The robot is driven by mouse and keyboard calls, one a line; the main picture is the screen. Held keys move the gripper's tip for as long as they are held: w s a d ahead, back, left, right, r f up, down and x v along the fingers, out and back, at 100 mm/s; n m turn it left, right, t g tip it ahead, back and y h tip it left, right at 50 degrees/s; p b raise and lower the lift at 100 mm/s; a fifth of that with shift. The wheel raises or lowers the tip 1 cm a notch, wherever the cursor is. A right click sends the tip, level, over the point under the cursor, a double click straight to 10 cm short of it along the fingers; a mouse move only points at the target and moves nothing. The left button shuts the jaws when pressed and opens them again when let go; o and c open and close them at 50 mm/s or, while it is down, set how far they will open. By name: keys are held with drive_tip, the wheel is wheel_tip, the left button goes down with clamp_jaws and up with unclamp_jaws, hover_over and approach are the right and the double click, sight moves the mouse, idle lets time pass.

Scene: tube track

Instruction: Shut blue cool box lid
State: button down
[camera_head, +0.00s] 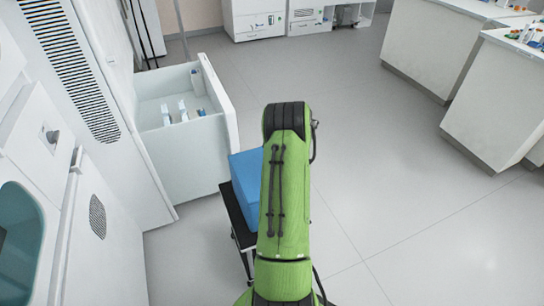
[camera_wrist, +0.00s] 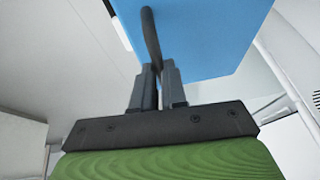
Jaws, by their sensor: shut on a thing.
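The blue cool box (camera_head: 246,190) stands on a small black stand, left of my green arm, which hides its right part in the head view. I cannot tell there how far the lid is open. In the wrist view a flat blue panel (camera_wrist: 215,35), apparently the lid, fills the upper right, with a thin dark handle (camera_wrist: 149,30) beside it. My gripper (camera_wrist: 158,70) is shut on this handle, its two fingers close around the lower end. My gripper is hidden behind my arm in the head view.
The black stand (camera_head: 237,217) is close to my arm. An open white drawer (camera_head: 185,160) with small items juts out at the left, beside white cabinets. White benches (camera_head: 495,95) stand at the right. The grey floor (camera_head: 370,160) between is clear.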

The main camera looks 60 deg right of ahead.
drive_tip(key=shift+s+d+f, duration=0.1)
drive_tip(key=shift+s+f, duration=0.15)
drive_tip(key=c, duration=1.2)
unclamp_jaws()
drive_tip(key=shift+d+f, duration=0.1)
drive_tip(key=shift+o, duration=0.2)
drive_tip(key=shift+w, duration=0.1)
drive_tip(key=shift+r, duration=0.5)
drive_tip(key=p+v, duration=0.3)
drive_tip(key=v, duration=1.2)
